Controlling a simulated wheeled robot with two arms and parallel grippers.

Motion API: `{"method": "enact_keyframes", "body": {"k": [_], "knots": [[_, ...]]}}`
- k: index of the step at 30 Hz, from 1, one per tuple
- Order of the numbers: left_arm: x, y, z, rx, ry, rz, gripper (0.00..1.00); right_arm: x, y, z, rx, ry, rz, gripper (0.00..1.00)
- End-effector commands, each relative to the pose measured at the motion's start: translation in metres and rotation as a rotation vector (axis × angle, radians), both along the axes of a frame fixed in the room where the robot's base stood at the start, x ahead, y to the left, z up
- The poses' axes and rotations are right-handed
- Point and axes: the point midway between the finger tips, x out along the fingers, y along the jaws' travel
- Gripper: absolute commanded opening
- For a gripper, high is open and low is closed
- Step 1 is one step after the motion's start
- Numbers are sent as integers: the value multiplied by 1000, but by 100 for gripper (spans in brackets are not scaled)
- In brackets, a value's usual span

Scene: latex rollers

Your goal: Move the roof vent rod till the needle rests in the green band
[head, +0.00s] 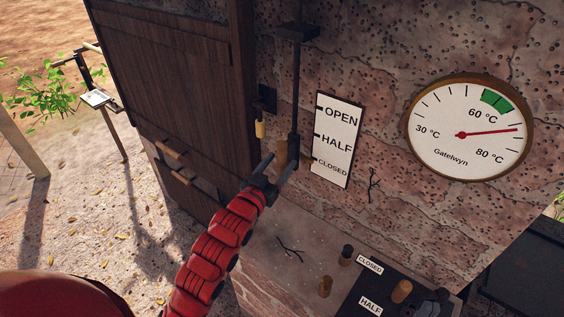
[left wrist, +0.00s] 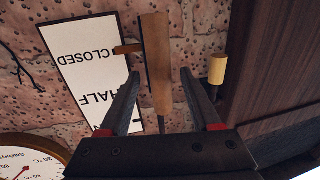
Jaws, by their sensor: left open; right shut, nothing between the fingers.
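The roof vent rod (head: 296,90) runs down the wall to a wooden handle (left wrist: 155,60). A small wooden pointer (left wrist: 128,49) sticks out from it beside the CLOSED end of the white OPEN/HALF/CLOSED plate (head: 337,140). My left gripper (head: 275,174) is open at the handle; in the left wrist view (left wrist: 160,76) the handle shows between its fingers, contact unclear. The dial (head: 468,155) has a red needle (head: 490,132) pointing right, clockwise of and outside the green band (head: 497,102).
A yellow cylinder (head: 260,129) hangs left of the rod, by the dark wooden door (head: 185,75). Wooden and black knobs (head: 401,291) stand on the ledge with CLOSED and HALF labels (head: 370,265). A plant (head: 50,98) is far left.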

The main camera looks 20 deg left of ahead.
Motion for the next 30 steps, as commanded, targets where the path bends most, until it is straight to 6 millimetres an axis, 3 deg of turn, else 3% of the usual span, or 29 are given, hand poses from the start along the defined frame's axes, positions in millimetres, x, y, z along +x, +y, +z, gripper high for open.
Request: {"method": "enact_keyframes", "body": {"k": [6, 16, 26, 30], "knots": [[19, -3, 1, 1, 1, 1, 64, 0, 0, 5, 0, 0, 0, 0], [21, -3, 0, 1, 1, 1, 63, 0, 0, 5, 0, 0, 0, 0], [20, -3, -1, 0, 2, 1, 3, 0, 0, 5, 0, 1, 0, 0], [20, -3, -1, 0, 2, 1, 0, 0, 0, 5, 0, 0, 0, 0]]}}
